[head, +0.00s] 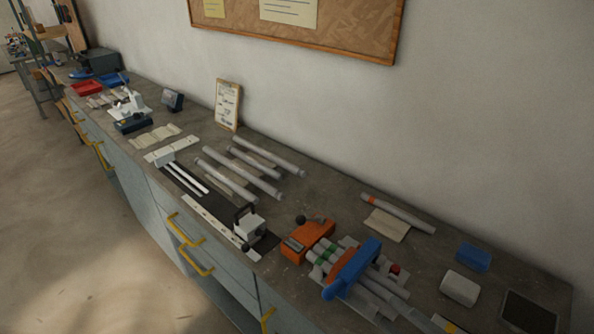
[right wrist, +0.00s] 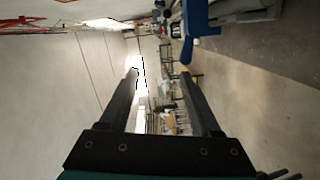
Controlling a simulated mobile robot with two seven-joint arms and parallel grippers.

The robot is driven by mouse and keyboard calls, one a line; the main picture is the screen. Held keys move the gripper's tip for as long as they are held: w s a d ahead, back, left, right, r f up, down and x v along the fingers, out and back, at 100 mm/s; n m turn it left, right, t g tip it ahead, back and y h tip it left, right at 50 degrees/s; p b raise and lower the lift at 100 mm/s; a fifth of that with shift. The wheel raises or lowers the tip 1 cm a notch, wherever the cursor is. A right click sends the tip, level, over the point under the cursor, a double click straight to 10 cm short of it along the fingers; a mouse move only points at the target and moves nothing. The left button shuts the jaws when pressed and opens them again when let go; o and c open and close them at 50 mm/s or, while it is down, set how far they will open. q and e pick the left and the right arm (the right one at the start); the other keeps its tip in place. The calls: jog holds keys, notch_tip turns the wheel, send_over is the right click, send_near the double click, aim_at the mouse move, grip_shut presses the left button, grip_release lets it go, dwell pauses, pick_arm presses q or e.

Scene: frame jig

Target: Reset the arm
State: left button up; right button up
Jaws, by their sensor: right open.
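My right gripper (right wrist: 158,74) shows in the right wrist view, with its two dark fingers apart and nothing between them. That view is turned on its side and looks along the room, with a pale wall on the left and the floor on the right. The fingers touch nothing that I can see. I cannot make out either gripper in the head view. My left gripper is in neither view.
In the head view a long workbench (head: 335,200) runs along the wall. It bears several grey tubes (head: 240,172), an orange block (head: 306,238), a blue clamp (head: 352,268) over tubes and a white-topped fixture (head: 249,228). A small framed sheet (head: 228,104) leans on the wall.

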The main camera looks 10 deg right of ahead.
jog(key=w+d+f+m+g+h, duration=0.2)
jog(key=w+f+m+h, duration=0.2)
jog(key=m+h, duration=0.6)
jog(key=s+a+f+m+g+y, duration=0.2)
jog(key=s+a+m+g, duration=0.6)
jog(key=s+m+g, duration=0.15)
jog(key=s+f+g+b, duration=0.2)
jog(key=f+b, duration=0.7)
jog(key=f, duration=2.2)
pick_arm(q)
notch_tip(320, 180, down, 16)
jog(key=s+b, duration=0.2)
jog(key=b, duration=0.5)
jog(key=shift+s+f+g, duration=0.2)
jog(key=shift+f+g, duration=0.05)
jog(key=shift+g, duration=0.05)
pick_arm(e)
jog(key=s+d+f, duration=0.3)
jog(key=s+f, duration=1.3)
jog(key=f, duration=0.4)
jog(key=shift+f+h, duration=0.2)
jog(key=shift+h, duration=0.1)
